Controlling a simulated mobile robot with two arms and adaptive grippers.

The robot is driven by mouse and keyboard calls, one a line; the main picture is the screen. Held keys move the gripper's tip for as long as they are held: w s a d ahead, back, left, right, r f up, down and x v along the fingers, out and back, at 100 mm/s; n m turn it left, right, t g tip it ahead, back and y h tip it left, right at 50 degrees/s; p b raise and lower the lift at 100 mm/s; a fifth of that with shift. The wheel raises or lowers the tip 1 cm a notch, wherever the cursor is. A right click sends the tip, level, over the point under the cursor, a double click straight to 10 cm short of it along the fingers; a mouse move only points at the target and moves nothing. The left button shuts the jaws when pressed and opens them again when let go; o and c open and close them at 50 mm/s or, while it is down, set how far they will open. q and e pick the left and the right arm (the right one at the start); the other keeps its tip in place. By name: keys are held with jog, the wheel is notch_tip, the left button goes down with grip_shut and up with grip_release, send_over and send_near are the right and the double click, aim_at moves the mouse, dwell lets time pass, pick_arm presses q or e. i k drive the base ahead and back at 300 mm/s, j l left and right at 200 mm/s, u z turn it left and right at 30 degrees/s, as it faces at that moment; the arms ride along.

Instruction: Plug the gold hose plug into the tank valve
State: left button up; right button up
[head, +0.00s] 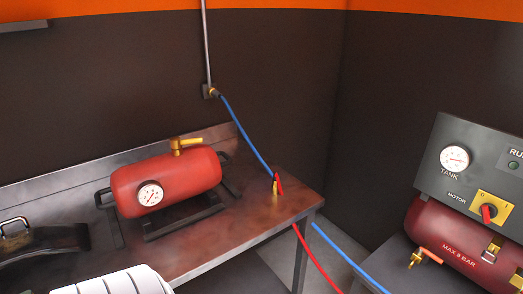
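A red tank (180,181) with a round white gauge (150,194) lies on a dark cradle on the workbench. A gold valve (183,145) sits on top of it. A small gold piece (275,187), which looks like the hose plug, stands near the bench's right end, with a red part beside it. A red hose (314,259) shows below the bench edge; its join to the gold piece is not clear. The gold piece and the valve are well apart.
A blue hose (246,136) runs from a wall outlet (211,92) down to the bench's right end. The brown workbench (245,228) is bare between tank and plug. At right stand a control panel (472,155) and a red "MAX 8 BAR" tank (452,238) with a gold fitting (417,258).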

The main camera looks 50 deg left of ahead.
aim_at(175, 143)
jog(key=k+j+u, duration=0.15)
jog(key=u, duration=1.2)
